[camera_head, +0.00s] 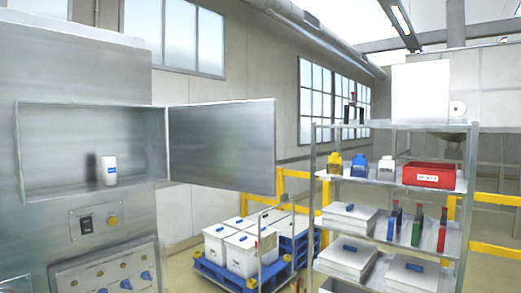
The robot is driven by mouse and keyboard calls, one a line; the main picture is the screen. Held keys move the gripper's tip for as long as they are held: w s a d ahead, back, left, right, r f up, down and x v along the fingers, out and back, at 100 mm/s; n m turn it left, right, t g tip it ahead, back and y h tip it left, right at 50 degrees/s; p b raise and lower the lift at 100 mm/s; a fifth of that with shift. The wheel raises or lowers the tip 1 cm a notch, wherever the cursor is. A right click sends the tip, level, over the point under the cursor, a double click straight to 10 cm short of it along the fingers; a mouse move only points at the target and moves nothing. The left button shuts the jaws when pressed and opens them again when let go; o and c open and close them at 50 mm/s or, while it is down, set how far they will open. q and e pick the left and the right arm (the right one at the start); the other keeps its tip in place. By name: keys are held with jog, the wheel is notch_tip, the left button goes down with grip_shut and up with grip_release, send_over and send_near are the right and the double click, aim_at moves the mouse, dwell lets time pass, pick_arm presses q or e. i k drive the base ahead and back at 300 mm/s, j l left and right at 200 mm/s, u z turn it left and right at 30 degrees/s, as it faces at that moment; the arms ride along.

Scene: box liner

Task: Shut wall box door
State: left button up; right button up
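The wall box (60,180) is a recessed metal compartment in the grey panel at the left. Its door (222,145) is a flat grey metal sheet, hinged on the right side of the opening, and it stands wide open, reaching out to the right. A white cylindrical container (110,170) with a blue label stands inside the box near its right part. Neither of my grippers shows in the head view.
A metal shelf rack (390,186) with bottles, a red bin (430,175) and white boxes stands at the right. A blue pallet (225,272) with white boxes is on the floor in the middle. Yellow rails (495,249) run behind. Switches (86,225) sit below the box.

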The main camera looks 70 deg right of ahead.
aim_at(226, 145)
jog(key=k+l, duration=0.1)
jog(key=l, duration=0.3)
jog(key=k+l, duration=0.1)
jog(key=l, duration=0.35)
jog(key=k+l+u, duration=0.1)
jog(key=l, duration=0.3)
jog(key=k+l, duration=0.15)
jog(key=l, duration=0.3)
jog(key=k+l, duration=0.15)
jog(key=l, duration=0.25)
jog(key=k+l, duration=0.1)
jog(key=l, duration=0.3)
jog(key=i+l, duration=0.1)
jog(key=l, duration=0.5)
jog(key=l+u, duration=0.1)
jog(key=l, duration=0.5)
jog(key=i, duration=0.05)
